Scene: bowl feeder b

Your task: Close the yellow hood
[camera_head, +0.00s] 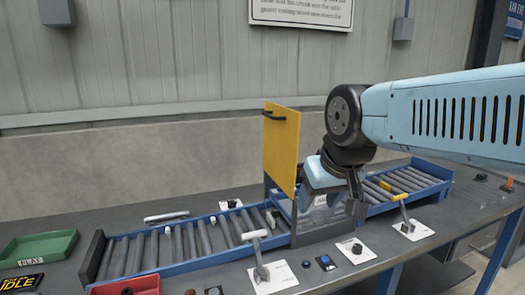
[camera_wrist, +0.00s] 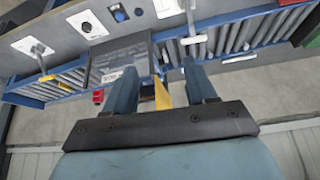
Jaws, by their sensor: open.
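The yellow hood (camera_head: 283,150) is a flat panel standing upright, raised above the box at the middle of the roller conveyor. A black handle (camera_head: 274,115) is near its top. My gripper (camera_head: 352,200) is just right of the hood's lower part, pointing down over the box. In the wrist view, my gripper (camera_wrist: 163,82) is open, with its two blue fingers apart. The hood shows there as a narrow yellow strip (camera_wrist: 162,96) between the fingers in the picture. I cannot tell whether they touch it. The box's grey front (camera_head: 318,226) is partly visible below my gripper.
The blue-edged roller conveyor (camera_head: 180,248) runs left and right of the box. Levers on white plates stand in front, one grey-handled (camera_head: 262,272) and one yellow-handled (camera_head: 404,212). A green tray (camera_head: 40,250) and a red tray (camera_head: 125,287) are at the left. A wall stands behind.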

